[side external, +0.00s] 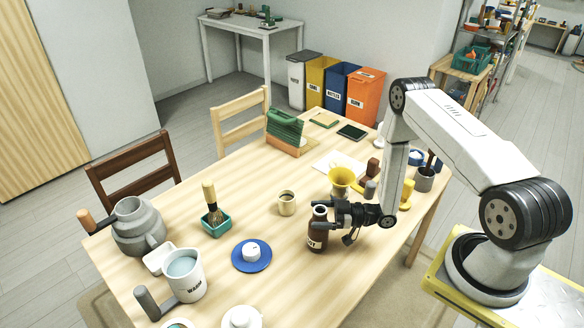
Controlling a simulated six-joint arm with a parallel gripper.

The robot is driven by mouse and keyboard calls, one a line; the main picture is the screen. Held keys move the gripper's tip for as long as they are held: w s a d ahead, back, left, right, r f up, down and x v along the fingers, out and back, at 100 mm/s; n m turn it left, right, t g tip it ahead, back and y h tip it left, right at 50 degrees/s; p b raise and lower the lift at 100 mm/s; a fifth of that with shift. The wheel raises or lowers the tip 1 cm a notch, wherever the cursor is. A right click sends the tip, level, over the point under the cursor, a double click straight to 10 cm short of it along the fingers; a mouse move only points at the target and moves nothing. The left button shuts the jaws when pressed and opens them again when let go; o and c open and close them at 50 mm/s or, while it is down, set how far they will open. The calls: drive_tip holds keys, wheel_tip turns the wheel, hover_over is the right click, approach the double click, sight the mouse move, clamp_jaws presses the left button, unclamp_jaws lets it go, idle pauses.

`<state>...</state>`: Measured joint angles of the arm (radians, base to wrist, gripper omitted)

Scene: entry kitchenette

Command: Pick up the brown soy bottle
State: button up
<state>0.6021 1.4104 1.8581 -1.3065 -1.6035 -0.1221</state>
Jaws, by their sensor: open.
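The brown soy bottle (317,238) stands upright on the wooden table (290,295), with a pale label low on its side. My gripper (336,217) is open and level at the bottle's upper part, coming in from the right. Its fingers are close to the bottle's neck. I cannot tell whether they touch it or whether the bottle is between them. Part of the bottle's right side is hidden by the gripper.
A small beige cup (287,204) stands behind the bottle. A blue plate (263,262) with a white piece lies to the left. A yellow funnel-like cup (341,180) stands behind my gripper. A white mug (184,272) and grey pot (138,232) are farther left. The table's front middle is clear.

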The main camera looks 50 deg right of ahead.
clamp_jaws()
idle(1.4)
